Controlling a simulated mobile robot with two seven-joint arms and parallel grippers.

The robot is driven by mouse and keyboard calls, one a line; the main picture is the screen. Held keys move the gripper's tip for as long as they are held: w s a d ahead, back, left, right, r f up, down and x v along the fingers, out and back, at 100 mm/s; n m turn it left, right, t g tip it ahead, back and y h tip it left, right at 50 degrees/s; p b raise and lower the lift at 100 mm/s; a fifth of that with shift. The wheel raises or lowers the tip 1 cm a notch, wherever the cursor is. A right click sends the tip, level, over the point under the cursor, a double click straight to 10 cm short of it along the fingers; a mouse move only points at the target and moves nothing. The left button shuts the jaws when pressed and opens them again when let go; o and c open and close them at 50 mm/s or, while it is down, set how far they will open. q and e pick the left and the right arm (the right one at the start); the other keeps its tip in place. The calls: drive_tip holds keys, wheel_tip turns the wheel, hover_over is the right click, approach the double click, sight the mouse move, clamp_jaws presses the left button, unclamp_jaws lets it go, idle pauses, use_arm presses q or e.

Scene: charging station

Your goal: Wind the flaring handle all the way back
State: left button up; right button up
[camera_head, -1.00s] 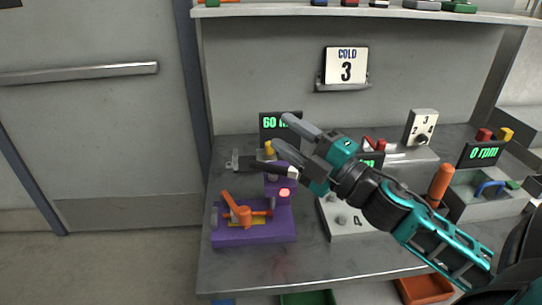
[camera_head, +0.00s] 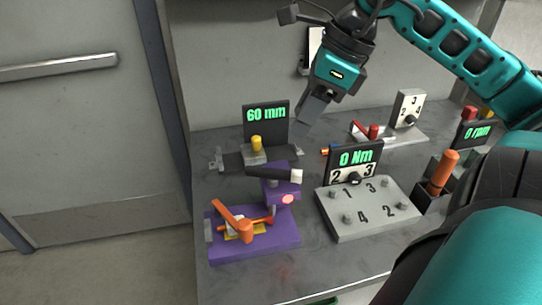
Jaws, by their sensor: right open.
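A purple fixture (camera_head: 262,242) stands at the left front of the bench. It carries an orange handle (camera_head: 232,222) beside a small yellow piece. A black lever (camera_head: 270,173) with a white tip lies across its purple post. I cannot tell by name which of these is the flaring handle. My right gripper (camera_head: 312,108) hangs above the back of the bench, right of the "60 mm" display. It is open, empty and apart from the fixture; its fingers are seen nearly edge-on. My left gripper is not in view.
The "60 mm" display (camera_head: 266,122) stands behind the fixture. A grey numbered block (camera_head: 367,211) with pegs and a "0 Nm" display (camera_head: 355,157) are to the right. An orange upright handle (camera_head: 444,172) stands further right. The bench's front left strip is clear.

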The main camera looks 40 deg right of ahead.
sight(273, 170)
drive_tip(key=b+x, duration=0.1)
drive_tip(key=x, duration=1.1)
drive_tip(key=shift+a+f, duration=0.1)
drive_tip(key=shift+f, duration=0.1)
drive_tip(key=shift+c, duration=0.4)
clamp_jaws()
